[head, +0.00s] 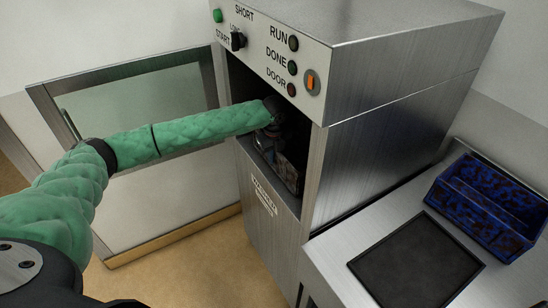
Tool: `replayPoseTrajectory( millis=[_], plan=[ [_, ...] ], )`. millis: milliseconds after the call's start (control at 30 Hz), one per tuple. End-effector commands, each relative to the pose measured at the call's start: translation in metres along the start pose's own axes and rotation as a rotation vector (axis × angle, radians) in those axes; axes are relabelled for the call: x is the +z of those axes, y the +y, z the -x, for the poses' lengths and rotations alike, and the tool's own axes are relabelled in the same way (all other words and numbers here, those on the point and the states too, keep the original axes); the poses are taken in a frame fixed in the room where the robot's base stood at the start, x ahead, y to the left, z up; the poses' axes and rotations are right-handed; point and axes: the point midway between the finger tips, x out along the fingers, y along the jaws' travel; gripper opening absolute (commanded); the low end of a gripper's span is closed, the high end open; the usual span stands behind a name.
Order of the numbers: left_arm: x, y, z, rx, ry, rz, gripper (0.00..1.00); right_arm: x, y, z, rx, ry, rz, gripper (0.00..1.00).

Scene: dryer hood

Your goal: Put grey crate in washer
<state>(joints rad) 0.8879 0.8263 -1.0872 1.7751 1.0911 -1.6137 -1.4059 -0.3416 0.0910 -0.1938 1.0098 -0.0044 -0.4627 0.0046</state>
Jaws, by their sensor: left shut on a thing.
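The washer (380,90) is a steel cabinet with a dark front opening under its control panel. My left arm, in a green sleeve, reaches from the left into this opening. My left gripper (268,136) is just inside and is shut on the grey crate (291,172). Only part of the crate shows, dark and stained, low in the opening. The fingertips and the crate's far side are hidden in shadow. I cannot tell whether the crate rests on the washer's floor. My right gripper is not in view.
An open door with a glass pane (140,100) stands left of the opening, behind my arm. The panel (268,45) has buttons, a knob and an orange switch. At right, a steel counter (335,255) holds a blue, stained crate (480,215) beside a dark inset (415,262).

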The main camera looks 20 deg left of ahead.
Motion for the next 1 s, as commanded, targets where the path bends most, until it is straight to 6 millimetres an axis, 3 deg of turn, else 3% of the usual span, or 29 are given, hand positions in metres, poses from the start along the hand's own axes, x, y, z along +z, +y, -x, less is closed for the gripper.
replayPoseTrajectory(
  millis=[167, 200, 300, 667, 1000],
  plan=[
    [0.000, 0.000, -0.001, -0.001, 0.000, 0.000, 0.00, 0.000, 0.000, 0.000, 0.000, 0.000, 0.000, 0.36],
    [0.000, 0.000, -0.002, 0.000, 0.000, 0.000, 0.13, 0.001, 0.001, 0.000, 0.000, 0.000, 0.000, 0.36],
    [0.000, 0.000, -0.002, 0.000, 0.000, 0.000, 0.29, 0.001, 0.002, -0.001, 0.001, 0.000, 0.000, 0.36],
    [0.000, 0.000, 0.002, -0.001, 0.000, 0.000, 0.29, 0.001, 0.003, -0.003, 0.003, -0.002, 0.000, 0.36],
    [0.000, -0.001, 0.044, -0.002, -0.001, -0.001, 0.29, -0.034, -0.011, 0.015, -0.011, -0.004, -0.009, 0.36]
  ],
)
